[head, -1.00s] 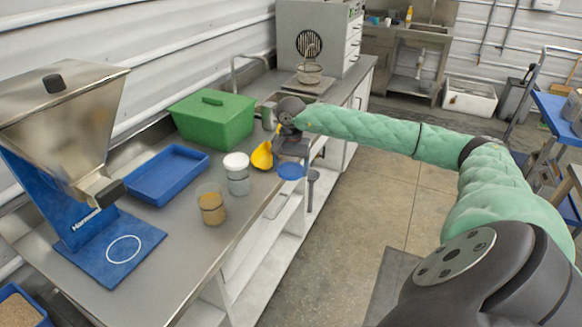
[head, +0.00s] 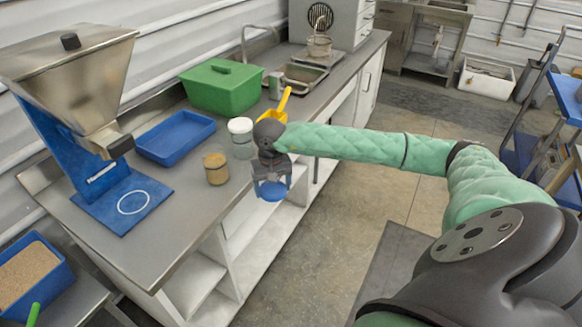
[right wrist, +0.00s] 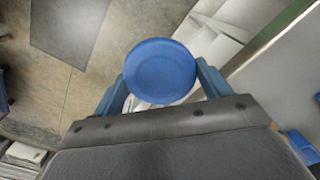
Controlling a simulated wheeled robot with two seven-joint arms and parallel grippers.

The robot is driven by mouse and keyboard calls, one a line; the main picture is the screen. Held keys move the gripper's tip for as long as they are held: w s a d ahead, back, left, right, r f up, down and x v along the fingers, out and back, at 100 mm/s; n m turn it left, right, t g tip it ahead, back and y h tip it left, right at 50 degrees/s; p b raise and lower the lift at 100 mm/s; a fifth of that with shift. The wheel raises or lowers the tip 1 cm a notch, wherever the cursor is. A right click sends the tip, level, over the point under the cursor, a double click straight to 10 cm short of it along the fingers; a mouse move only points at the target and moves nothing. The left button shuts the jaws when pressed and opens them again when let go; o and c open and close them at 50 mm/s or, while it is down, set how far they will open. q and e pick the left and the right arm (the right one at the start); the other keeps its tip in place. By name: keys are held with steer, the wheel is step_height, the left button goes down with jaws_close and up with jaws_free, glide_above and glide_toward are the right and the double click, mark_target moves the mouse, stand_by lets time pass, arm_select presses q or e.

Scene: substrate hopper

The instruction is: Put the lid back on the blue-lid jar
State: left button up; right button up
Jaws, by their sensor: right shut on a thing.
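The blue lid (head: 272,192) is held between the fingers of my right gripper (head: 271,186), in the air off the front edge of the bench. In the right wrist view the round lid (right wrist: 160,72) shows face-on between the two blue fingers. A jar with brown contents (head: 215,170) stands upright on the bench, left of the gripper and apart from it; no lid shows on it. A second jar (head: 241,148) with a white lid stands behind it. My left gripper is not in view.
A yellow scoop (head: 283,103) lies behind my right gripper. A blue tray (head: 150,153), a green bin (head: 221,88) and a steel hopper on a blue stand (head: 70,130) are on the bench. Bench top in front of the jars is clear.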

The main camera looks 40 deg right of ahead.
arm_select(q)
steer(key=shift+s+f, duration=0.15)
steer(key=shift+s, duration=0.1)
arm_select(e)
steer(key=a+n, duration=0.3)
steer(key=a, duration=1.4)
steer(key=shift+s+a+n, duration=0.35)
steer(key=shift+a+n, duration=0.05)
